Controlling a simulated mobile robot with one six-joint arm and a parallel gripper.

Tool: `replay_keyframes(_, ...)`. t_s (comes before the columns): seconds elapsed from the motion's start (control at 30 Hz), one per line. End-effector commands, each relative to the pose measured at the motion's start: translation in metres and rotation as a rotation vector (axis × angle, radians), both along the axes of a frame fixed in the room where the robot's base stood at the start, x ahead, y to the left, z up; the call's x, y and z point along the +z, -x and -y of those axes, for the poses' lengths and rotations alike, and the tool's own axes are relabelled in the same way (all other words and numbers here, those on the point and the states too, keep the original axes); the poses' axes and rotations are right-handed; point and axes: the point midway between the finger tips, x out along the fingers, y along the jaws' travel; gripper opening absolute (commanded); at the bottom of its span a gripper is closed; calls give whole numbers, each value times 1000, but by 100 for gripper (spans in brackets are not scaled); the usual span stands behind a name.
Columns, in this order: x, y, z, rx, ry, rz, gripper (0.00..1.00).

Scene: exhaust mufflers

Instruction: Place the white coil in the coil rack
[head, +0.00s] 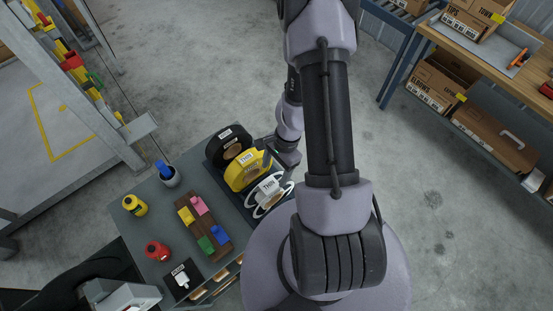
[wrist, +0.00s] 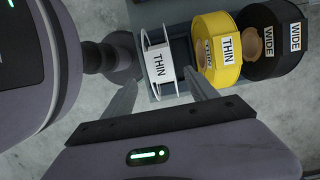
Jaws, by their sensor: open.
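The white coil (head: 268,190), with a THIN label, stands on edge at the near end of a row of coils on the table. It also shows in the wrist view (wrist: 160,63), upright in the grey coil rack (wrist: 181,50), beside the yellow coil (wrist: 222,47). My gripper (wrist: 163,82) is open and empty, with one finger on each side of the white coil's near end. I cannot tell whether the fingers touch it. In the head view, my gripper (head: 283,158) is beside the coil row, partly hidden by my arm. The coil's base is hidden.
A black coil (head: 229,144) stands beyond the yellow one. Open floor lies to the right.

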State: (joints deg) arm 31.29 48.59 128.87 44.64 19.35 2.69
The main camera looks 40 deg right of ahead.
Motion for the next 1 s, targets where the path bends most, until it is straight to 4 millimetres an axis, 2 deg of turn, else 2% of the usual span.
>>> replay_keyframes(0.03,19,-1,4,0,1,3,67)
replay_keyframes(0.1,31,0,7,0,1,1,67)
replay_keyframes(0.2,42,0,11,-1,-1,1,67)
replay_keyframes(0.37,47,-1,12,3,1,2,67)
replay_keyframes(0.43,61,-10,10,36,10,29,67)
replay_keyframes(0.47,74,-17,7,65,17,52,67)
replay_keyframes(0.53,119,-35,-5,167,45,132,67)
replay_keyframes(0.57,143,-43,-13,224,59,173,67)
replay_keyframes(0.6,176,-49,-27,307,79,227,67)
replay_keyframes(0.67,223,-51,-49,429,111,305,67)
replay_keyframes(0.7,252,-48,-65,509,133,355,67)
replay_keyframes(0.8,315,-27,-100,702,199,475,67)
replay_keyframes(0.9,359,4,-126,862,266,579,67)
replay_keyframes(1.0,384,32,-140,973,322,655,67)
